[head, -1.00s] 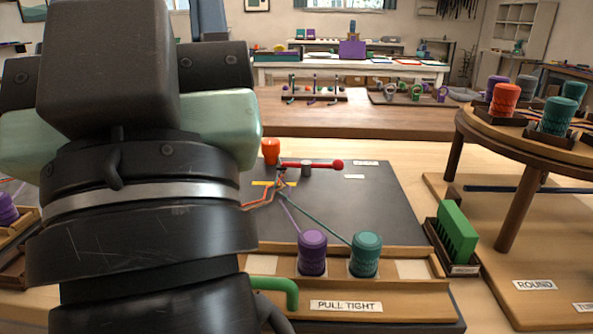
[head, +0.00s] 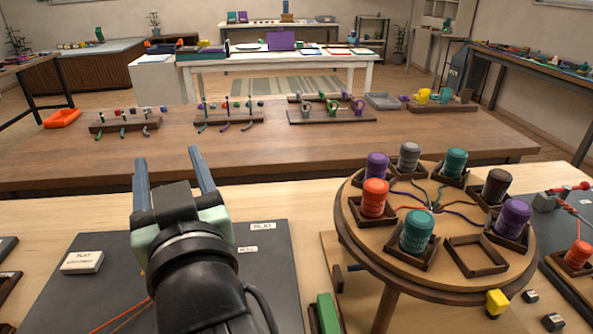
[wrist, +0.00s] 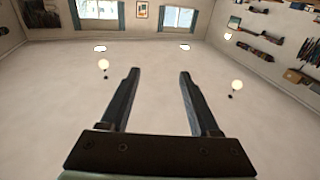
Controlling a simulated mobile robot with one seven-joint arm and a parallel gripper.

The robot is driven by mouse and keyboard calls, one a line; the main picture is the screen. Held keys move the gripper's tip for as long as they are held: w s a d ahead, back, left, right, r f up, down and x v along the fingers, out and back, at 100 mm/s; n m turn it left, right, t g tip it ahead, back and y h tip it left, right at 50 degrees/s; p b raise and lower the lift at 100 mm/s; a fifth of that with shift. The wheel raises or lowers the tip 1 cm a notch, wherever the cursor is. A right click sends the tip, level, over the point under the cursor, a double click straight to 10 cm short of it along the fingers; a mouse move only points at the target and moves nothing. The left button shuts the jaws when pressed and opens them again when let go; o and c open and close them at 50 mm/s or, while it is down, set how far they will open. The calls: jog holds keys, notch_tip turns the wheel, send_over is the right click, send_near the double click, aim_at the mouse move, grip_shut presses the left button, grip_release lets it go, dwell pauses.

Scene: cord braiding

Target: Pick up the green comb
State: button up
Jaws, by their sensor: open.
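The green comb (head: 327,313) shows at the bottom edge of the head view, right of my arm. Only its upper part is in frame; its holder is mostly cut off. My gripper (head: 171,170) is up and to the left of it, fingers pointing away toward the back of the room. The two fingers are spread with nothing between them. In the wrist view my gripper (wrist: 159,75) is open and empty, facing the ceiling and upper walls; the comb is not in that view.
A round braiding stand (head: 395,241) with several coloured bobbins rises right of the comb. A dark board (head: 262,262) with a white FLAT block (head: 82,262) lies under and beside my arm. A brown table (head: 250,158) with peg racks stands behind.

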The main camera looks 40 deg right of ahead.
jog(key=d+f+g+p, duration=0.2)
jog(key=d+g+p, duration=0.1)
jog(key=d+p, duration=0.2)
jog(key=m+g+y+p, duration=0.2)
jog(key=m+g+p, duration=0.2)
jog(key=g+p, duration=1.3)
send_near(331, 320)
jog(key=s+f+t+p, duration=0.2)
jog(key=f+t+p, duration=0.1)
jog(key=d+f+t+p, duration=0.1)
jog(key=f+t, duration=0.1)
jog(key=shift+s+d+p, duration=0.1)
jog(key=shift+s+p, duration=0.3)
jog(key=shift+x, duration=2.8)
jog(key=shift+w, duration=0.15)
jog(key=shift+f, duration=0.2)
